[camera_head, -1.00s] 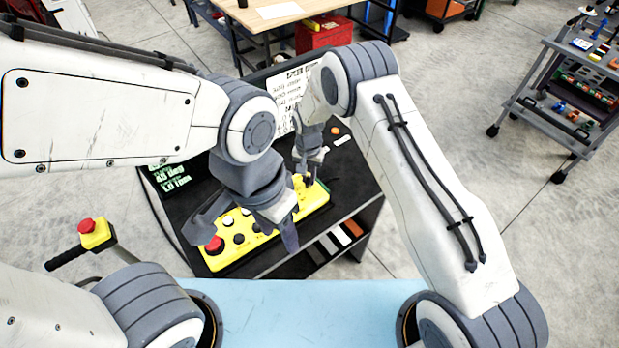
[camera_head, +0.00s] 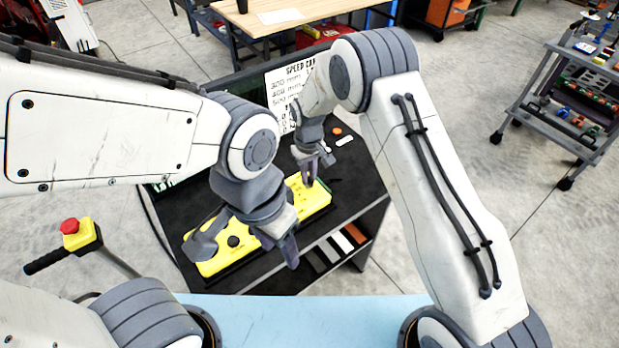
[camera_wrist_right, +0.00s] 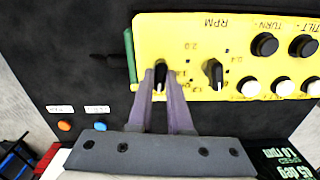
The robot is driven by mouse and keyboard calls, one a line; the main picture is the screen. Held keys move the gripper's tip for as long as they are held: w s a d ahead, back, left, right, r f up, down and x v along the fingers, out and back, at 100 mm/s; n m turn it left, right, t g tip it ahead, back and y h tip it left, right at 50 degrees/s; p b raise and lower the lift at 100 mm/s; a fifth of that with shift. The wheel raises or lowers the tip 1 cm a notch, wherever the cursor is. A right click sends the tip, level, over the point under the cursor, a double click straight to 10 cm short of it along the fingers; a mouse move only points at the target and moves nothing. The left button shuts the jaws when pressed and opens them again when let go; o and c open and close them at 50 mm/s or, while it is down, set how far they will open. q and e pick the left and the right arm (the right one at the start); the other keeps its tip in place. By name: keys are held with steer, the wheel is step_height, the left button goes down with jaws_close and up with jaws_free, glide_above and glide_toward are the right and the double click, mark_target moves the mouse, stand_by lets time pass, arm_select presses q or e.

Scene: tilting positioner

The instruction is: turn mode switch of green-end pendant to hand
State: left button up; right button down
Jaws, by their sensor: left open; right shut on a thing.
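The yellow pendant (camera_head: 316,196) lies on the black tabletop. In the right wrist view its panel (camera_wrist_right: 185,42) has a green end strip (camera_wrist_right: 130,58) at the left. My right gripper (camera_wrist_right: 160,80) is shut on the black rotary knob (camera_wrist_right: 160,69) nearest the green end; the fingers cover the marks around it, so its setting is unclear. In the head view my right gripper (camera_head: 314,178) is at the pendant's far right end. My left gripper (camera_head: 248,252) is open above the pendant's near left part, one finger each side, hiding much of it.
A second black knob (camera_wrist_right: 214,74) sits beside the held one under the RPM marking. Black and white buttons (camera_wrist_right: 250,88) lie farther right. A speed card (camera_head: 290,90) stands behind. An orange and a blue button (camera_wrist_right: 97,125) are on the dark top.

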mark_target(309, 177)
steer(key=shift+w+r+n, duration=0.1)
steer(key=shift+n, duration=0.5)
steer(key=c, duration=0.8)
jaws_free()
steer(key=shift+c, duration=0.2)
steer(key=shift+r+b, duration=0.5)
step_height(309, 177, up, 10)
steer(key=b, duration=0.2)
steer(key=shift+f, duration=0.25)
